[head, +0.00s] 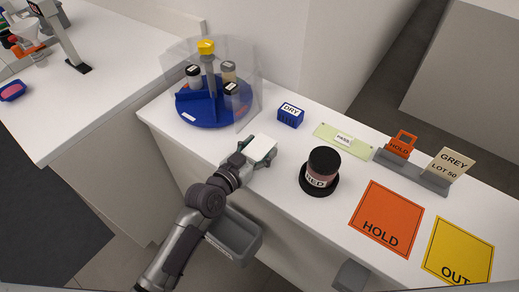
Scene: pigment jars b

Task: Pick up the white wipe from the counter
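The white wipe (260,148) shows as a small pale square near the counter's front edge, left of the black-lidded RED jar. My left gripper (256,156) is right at the wipe, with dark finger parts showing at its left and lower edges. The wipe and fingers overlap in the picture, so I cannot tell whether the fingers are closed on it or whether it is lifted off the counter (290,160). My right gripper is not in view.
A blue carousel (207,115) with jars and a clear shield stands behind. A blue DRY block (290,115), a RED jar (321,171), a green PASS strip (343,141), an orange HOLD mat (387,217) and a yellow OUT mat (459,251) lie rightward. A grey bin (235,235) sits below the counter's front edge.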

